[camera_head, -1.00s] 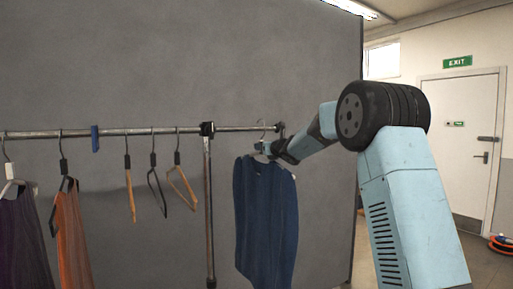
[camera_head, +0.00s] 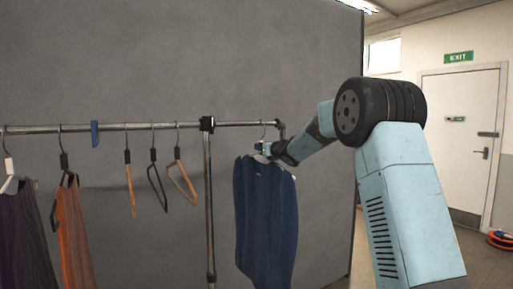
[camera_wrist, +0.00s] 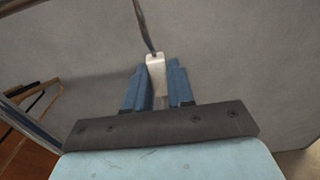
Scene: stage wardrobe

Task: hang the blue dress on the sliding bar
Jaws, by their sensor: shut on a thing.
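The blue dress (camera_head: 266,215) hangs upright on its hanger below the thin right-hand bar (camera_head: 245,124) in the head view. The hanger's hook (camera_head: 263,131) is at the height of that bar; I cannot tell whether it rests on it. My gripper (camera_head: 268,152) is at the hanger's neck, just above the dress collar. In the wrist view my gripper (camera_wrist: 157,88) has its blue fingers shut on the pale hanger neck (camera_wrist: 156,70), with the dark hook rising above. The dress itself does not show clearly in the wrist view.
A thicker rail (camera_head: 80,128) on the left holds a purple garment (camera_head: 22,240), an orange garment (camera_head: 76,235), several empty hangers (camera_head: 157,180) and a blue clip (camera_head: 95,134). A rack post (camera_head: 208,215) stands left of the dress. A grey wall (camera_head: 120,60) is behind.

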